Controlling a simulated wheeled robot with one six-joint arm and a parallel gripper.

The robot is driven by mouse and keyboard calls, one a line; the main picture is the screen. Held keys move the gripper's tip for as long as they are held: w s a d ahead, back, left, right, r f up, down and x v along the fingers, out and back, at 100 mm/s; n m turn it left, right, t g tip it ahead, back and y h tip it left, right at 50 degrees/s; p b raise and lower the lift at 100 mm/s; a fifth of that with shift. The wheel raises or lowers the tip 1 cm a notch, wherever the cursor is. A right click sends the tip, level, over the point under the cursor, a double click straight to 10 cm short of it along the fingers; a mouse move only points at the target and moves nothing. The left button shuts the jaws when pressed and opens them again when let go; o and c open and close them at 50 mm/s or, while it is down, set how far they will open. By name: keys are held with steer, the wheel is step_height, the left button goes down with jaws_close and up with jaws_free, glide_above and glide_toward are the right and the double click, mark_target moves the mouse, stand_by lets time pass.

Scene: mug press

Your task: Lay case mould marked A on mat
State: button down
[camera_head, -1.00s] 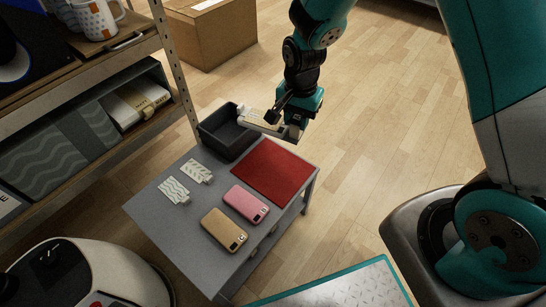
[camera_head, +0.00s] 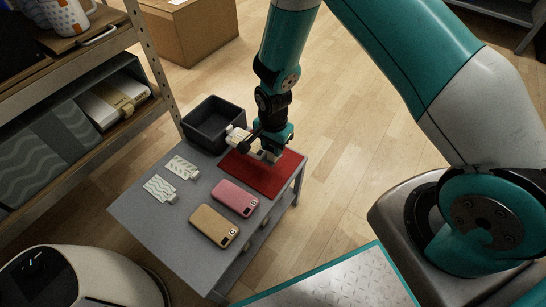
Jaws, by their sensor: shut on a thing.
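My gripper (camera_head: 259,150) is shut on a pale, flat piece, the case mould (camera_head: 238,134), and holds it over the far left part of the red mat (camera_head: 277,181). The gripper and wrist hide much of the mould. I cannot read a mark on it, nor tell whether it touches the mat. The red mat lies flat at the far right end of the grey table (camera_head: 175,223), and its near part is bare.
A dark open bin (camera_head: 206,116) stands at the table's far corner, close to the gripper. A pink phone case (camera_head: 235,198), a tan phone case (camera_head: 214,226) and two patterned sheets (camera_head: 160,188) lie on the table. A shelf rack (camera_head: 140,40) stands left.

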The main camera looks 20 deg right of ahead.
mark_target(270, 159)
steer(key=shift+f+b, duration=0.6)
steer(key=shift+f, duration=1.55)
steer(key=shift+f, duration=0.15)
steer(key=c, duration=0.8)
jaws_free()
steer(key=shift+c, duration=0.2)
